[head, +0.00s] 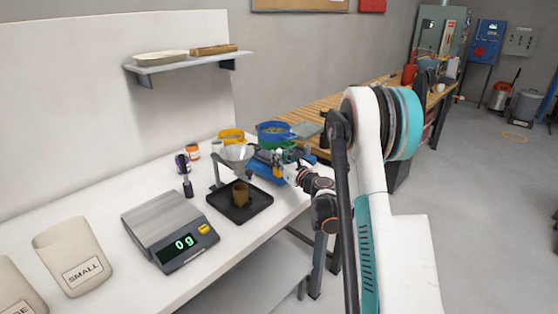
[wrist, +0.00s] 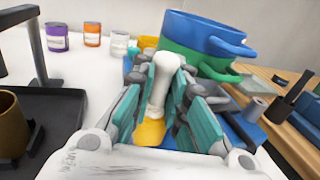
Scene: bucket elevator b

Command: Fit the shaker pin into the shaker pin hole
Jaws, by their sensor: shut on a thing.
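My gripper (head: 285,163) is at the right end of the blue device (head: 262,168) on the white bench. In the wrist view the teal fingers of my gripper (wrist: 163,78) are shut on a white, pin-like piece with a rounded top, which I take for the shaker pin (wrist: 163,85). A yellow part (wrist: 150,132) shows below it between the fingers. Parts of the blue device (wrist: 245,132) show behind the fingers. The shaker pin hole cannot be made out in either view. In the head view the pin is too small to tell apart.
Stacked blue and green pots (wrist: 205,40) stand close behind my gripper. A scale (head: 170,230) reading 0 g and small jars (wrist: 57,37) are to the left.

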